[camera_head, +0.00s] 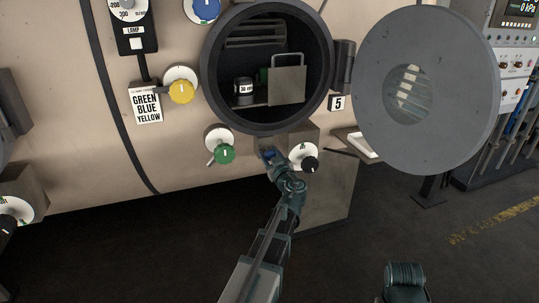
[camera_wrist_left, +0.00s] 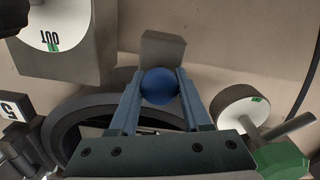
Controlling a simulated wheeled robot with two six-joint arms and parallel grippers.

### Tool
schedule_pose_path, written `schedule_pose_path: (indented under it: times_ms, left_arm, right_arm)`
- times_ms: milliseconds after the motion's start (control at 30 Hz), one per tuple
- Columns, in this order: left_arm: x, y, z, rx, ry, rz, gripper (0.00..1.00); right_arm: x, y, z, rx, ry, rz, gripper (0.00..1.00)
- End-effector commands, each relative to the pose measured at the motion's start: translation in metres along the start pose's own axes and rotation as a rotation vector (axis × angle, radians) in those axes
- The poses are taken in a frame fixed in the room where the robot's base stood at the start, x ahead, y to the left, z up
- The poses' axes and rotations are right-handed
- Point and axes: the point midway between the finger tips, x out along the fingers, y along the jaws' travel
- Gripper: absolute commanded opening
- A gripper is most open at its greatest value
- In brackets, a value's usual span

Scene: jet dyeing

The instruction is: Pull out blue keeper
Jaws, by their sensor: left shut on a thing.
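The blue keeper shows as a round blue knob (camera_wrist_left: 160,86) in the left wrist view, in front of a small grey block (camera_wrist_left: 162,48) on the machine wall. My left gripper (camera_wrist_left: 157,92) is shut on the blue knob, one finger on each side of it. In the head view my left gripper (camera_head: 268,156) is just below the round open port (camera_head: 215,100), between the green-knob dial and the black-knob dial. The gripper largely hides the keeper there.
The round door (camera_head: 470,90) hangs open to the right. Inside the port are a small jar (camera_head: 244,92) and a grey plate with a handle (camera_head: 287,84). The green knob (camera_head: 225,154) and black knob (camera_head: 310,164) stand close to my left gripper. The dial marked OUT (camera_wrist_left: 50,22) is nearby.

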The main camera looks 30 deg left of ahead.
Motion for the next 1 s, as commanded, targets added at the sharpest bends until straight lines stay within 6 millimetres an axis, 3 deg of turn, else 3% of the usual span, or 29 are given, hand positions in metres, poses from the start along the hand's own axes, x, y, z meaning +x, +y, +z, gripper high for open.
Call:
schedule_pose_path:
  times_ms: [467,733,967,1000]
  left_arm:
    - [0.000,0.000,0.000,0.000,0.000,0.000,0.00]
    - [-0.029,-0.001,0.000,-0.001,-0.001,0.001,0.00]
    - [-0.030,-0.001,0.001,-0.001,-0.002,0.000,0.00]
    - [-0.030,-0.001,0.001,-0.002,-0.002,0.000,0.50]
  right_arm:
    - [0.000,0.000,0.000,0.000,0.000,0.000,0.50]
    - [0.000,0.000,0.000,0.000,0.000,0.000,0.50]
    - [0.000,0.000,0.000,0.000,0.000,0.000,0.50]
    - [0.000,0.000,0.000,0.000,0.000,0.000,0.50]
